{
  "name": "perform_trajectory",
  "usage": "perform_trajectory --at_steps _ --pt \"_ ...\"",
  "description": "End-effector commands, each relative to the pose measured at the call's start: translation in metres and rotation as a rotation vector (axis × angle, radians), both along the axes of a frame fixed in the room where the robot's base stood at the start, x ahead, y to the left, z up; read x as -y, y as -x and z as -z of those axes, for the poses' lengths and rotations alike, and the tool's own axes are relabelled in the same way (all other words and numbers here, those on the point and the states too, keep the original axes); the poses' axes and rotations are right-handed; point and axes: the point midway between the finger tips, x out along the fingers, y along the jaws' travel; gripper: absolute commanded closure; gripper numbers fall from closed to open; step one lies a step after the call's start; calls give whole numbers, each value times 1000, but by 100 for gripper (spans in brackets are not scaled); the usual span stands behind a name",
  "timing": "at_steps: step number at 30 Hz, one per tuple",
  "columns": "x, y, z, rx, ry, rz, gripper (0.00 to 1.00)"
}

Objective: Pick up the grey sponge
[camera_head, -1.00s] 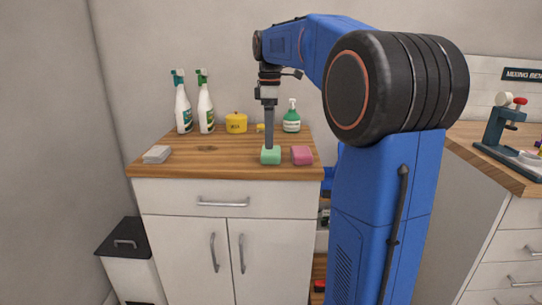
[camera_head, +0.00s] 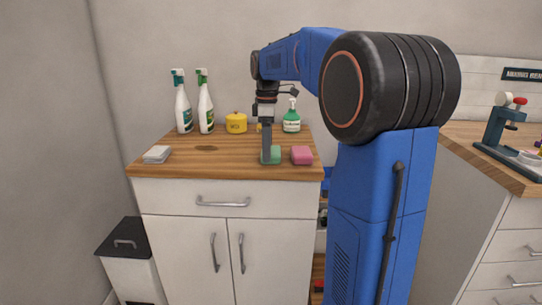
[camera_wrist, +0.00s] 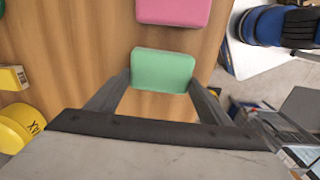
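The grey sponge (camera_head: 156,154) lies at the left front of the wooden counter top in the head view. It is not visible in the wrist view. My gripper (camera_head: 268,158) is well to its right, pointing down at the green sponge (camera_head: 276,154). In the wrist view, my gripper's fingers (camera_wrist: 161,84) are spread, one on each side of the green sponge (camera_wrist: 163,70), close to its sides. I see no clear grip on it. The green sponge rests on the wood.
A pink sponge (camera_head: 302,155) lies just right of the green one. Two spray bottles (camera_head: 206,105), a yellow pot (camera_head: 236,122) and a green pump bottle (camera_head: 291,118) stand behind. The counter top (camera_head: 215,165) is clear between the grey and green sponges.

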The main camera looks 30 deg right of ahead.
Motion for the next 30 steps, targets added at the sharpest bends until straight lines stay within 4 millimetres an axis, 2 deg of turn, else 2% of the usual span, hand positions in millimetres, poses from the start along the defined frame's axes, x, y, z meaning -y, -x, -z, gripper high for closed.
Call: perform_trajectory --at_steps 2,11,24,30 --pt "0 0 0 0 0 0 51" --pt "0 -1 -7 2 0 0 51" --pt "0 0 -80 2 0 0 51" --pt "0 0 -98 2 0 0 51"
